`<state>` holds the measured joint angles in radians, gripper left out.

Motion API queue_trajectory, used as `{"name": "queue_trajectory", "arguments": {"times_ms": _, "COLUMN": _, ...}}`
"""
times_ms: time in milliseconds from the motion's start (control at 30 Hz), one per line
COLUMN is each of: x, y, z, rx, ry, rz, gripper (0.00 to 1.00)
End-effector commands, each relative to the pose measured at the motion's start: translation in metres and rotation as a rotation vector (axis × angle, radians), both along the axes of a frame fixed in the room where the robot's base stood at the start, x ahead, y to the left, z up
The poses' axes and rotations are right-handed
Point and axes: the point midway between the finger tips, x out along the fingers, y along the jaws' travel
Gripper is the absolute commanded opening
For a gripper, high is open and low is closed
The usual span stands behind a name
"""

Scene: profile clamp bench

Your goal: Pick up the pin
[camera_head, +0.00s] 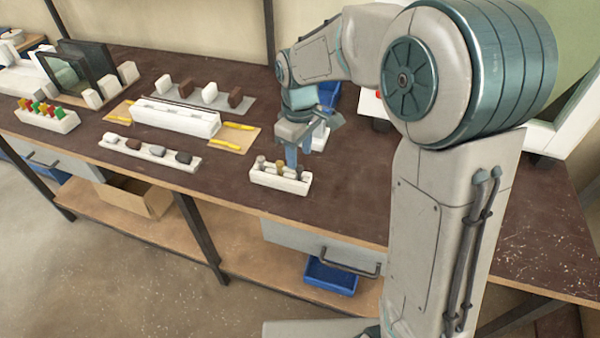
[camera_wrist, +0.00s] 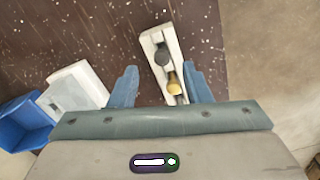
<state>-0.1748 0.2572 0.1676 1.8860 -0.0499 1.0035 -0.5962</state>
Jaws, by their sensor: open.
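A white holder block (camera_head: 268,181) stands near the front edge of the bench with small upright pins in it: a grey one (camera_head: 261,164) at its left end, a brass-yellow one (camera_head: 280,169) in the middle, and another at the right end. The frames do not show which is meant by "the pin". The holder (camera_wrist: 150,40) also shows in the wrist view, with a dark grey pin (camera_wrist: 162,54) and a brass pin (camera_wrist: 174,84) between my fingers. My gripper (camera_head: 298,158) is open and empty, above the holder's right part. The third pin is not clear in the wrist view.
A blue bin (camera_head: 328,97) and a white block (camera_head: 320,138) stand behind my gripper. Left are a white rail (camera_head: 175,118) with yellow-handled tools, a rack of small clamp pieces (camera_head: 148,152) and a colored-piece rack (camera_head: 48,117). The bench right of the holder is clear.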

Motion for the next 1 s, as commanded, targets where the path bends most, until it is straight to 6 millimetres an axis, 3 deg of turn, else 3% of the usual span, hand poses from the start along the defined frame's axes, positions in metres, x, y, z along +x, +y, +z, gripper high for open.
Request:
{"name": "queue_trajectory", "arguments": {"times_ms": 167, "x": -0.001, "y": 0.0, "z": -0.012, "rx": 0.0, "ry": 0.001, "rz": 0.0, "gripper": 0.44}}
{"name": "queue_trajectory", "arguments": {"times_ms": 433, "x": -0.003, "y": 0.001, "z": -0.05, "rx": -0.001, "ry": 0.002, "rz": 0.001, "gripper": 0.44}}
{"name": "queue_trajectory", "arguments": {"times_ms": 733, "x": -0.003, "y": 0.001, "z": -0.057, "rx": 0.0, "ry": -0.002, "rz": 0.0, "gripper": 0.44}}
{"name": "queue_trajectory", "arguments": {"times_ms": 767, "x": -0.003, "y": 0.001, "z": -0.057, "rx": 0.0, "ry": -0.002, "rz": 0.0, "gripper": 0.41}}
{"name": "queue_trajectory", "arguments": {"times_ms": 900, "x": -0.003, "y": 0.001, "z": -0.057, "rx": 0.0, "ry": -0.002, "rz": -0.001, "gripper": 0.02}}
{"name": "queue_trajectory", "arguments": {"times_ms": 1000, "x": -0.003, "y": 0.001, "z": -0.057, "rx": 0.0, "ry": -0.002, "rz": -0.001, "gripper": 0.0}}
